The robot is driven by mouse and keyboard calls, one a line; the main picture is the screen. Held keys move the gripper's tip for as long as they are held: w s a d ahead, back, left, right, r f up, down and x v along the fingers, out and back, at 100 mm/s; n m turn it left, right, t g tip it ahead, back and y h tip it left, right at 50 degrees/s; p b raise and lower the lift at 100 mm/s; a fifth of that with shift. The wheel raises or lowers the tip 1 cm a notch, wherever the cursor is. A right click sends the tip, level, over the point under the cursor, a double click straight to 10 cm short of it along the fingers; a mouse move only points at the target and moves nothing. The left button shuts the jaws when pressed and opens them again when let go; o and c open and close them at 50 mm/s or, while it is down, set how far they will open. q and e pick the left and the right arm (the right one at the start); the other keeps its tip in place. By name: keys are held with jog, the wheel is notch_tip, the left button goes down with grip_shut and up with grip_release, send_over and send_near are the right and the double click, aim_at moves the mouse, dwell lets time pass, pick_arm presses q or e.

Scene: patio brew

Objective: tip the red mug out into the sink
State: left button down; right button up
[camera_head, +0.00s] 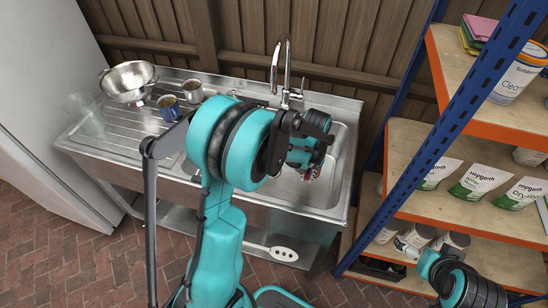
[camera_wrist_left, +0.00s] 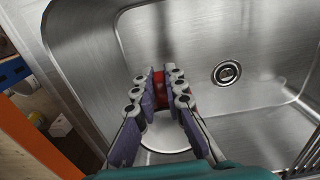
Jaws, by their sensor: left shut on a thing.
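My left gripper (camera_head: 309,168) is over the sink basin (camera_head: 338,185), partly hidden behind my own arm in the head view. In the left wrist view the left gripper (camera_wrist_left: 163,95) is shut on the red mug (camera_wrist_left: 158,78), of which only a small red part shows between the fingers. A little red of the mug (camera_head: 308,176) also shows in the head view. The mug's tilt and contents cannot be made out. The steel sink (camera_wrist_left: 215,30) and its round drain (camera_wrist_left: 227,73) lie beyond the fingers.
The tap (camera_head: 284,66) rises behind the basin. A colander (camera_head: 129,82), a blue mug (camera_head: 168,107), another mug (camera_head: 193,91) and a clear glass (camera_head: 86,112) stand on the left drainboard. A shelf unit (camera_head: 415,150) with bags and tins stands close on the right.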

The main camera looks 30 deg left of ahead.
pick_arm(q)
jog(key=w+n, duration=0.1)
jog(key=w, duration=0.1)
jog(key=w+f+n, duration=0.1)
jog(key=w+f+n+b, duration=0.1)
jog(key=w, duration=0.1)
jog(key=shift+w+a+n, duration=0.2)
jog(key=shift+w+n, duration=0.1)
jog(key=shift+w+f+n, duration=0.1)
jog(key=shift+w+n, duration=0.3)
jog(key=shift+w, duration=0.15)
pick_arm(e)
jog(key=shift+f, duration=0.8)
pick_arm(q)
jog(key=shift+s+a, duration=0.15)
pick_arm(e)
jog(key=shift+r, duration=0.1)
